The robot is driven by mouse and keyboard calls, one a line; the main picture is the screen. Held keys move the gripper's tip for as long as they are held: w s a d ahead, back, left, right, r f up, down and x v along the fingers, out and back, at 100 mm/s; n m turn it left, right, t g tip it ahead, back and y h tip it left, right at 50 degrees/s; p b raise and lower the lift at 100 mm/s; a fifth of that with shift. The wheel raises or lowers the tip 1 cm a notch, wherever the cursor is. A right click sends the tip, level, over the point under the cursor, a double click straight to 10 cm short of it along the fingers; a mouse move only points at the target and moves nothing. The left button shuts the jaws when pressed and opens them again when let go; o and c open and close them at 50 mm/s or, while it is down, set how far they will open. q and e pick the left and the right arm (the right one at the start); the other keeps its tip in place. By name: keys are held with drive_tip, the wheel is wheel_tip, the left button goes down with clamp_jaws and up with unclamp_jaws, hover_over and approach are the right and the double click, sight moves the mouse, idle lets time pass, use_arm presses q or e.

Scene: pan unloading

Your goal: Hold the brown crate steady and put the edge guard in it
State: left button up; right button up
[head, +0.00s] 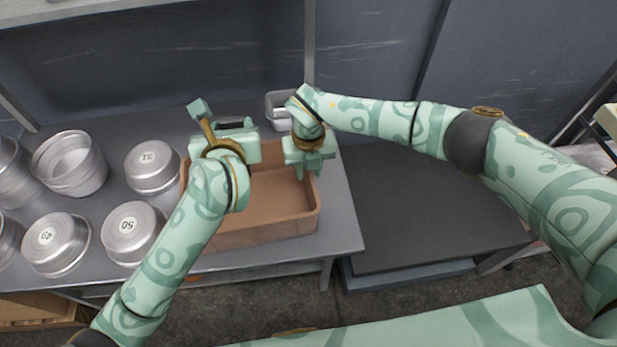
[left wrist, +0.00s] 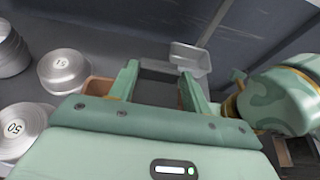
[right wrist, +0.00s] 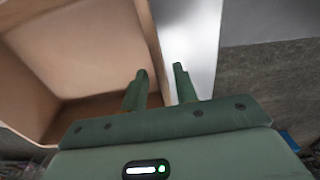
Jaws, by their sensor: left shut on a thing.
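The brown crate (head: 262,236) stands on the grey table, open side up; a corner of it shows in the left wrist view (left wrist: 97,87). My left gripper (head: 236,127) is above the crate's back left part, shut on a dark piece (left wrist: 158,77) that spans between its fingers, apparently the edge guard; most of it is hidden. My right gripper (head: 309,170) is at the crate's right wall. In the right wrist view its fingers are apart, one inside and one outside the wall (right wrist: 148,45). I cannot tell whether they touch it. My left arm hides part of the crate.
Several round metal pans (head: 128,232) stand left of the crate, some numbered. A light metal tin (head: 277,112) stands behind it, near the wall. The grey table (head: 343,215) ends just right of the crate. A lower dark surface (head: 430,215) further right is clear.

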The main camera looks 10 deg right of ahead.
hover_over(308, 195)
drive_tip(key=f, duration=0.5)
drive_tip(key=shift+w+d+f, duration=0.1)
drive_tip(key=shift+w+f, duration=0.1)
drive_tip(key=shift+f, duration=0.1)
clamp_jaws()
idle(1.1)
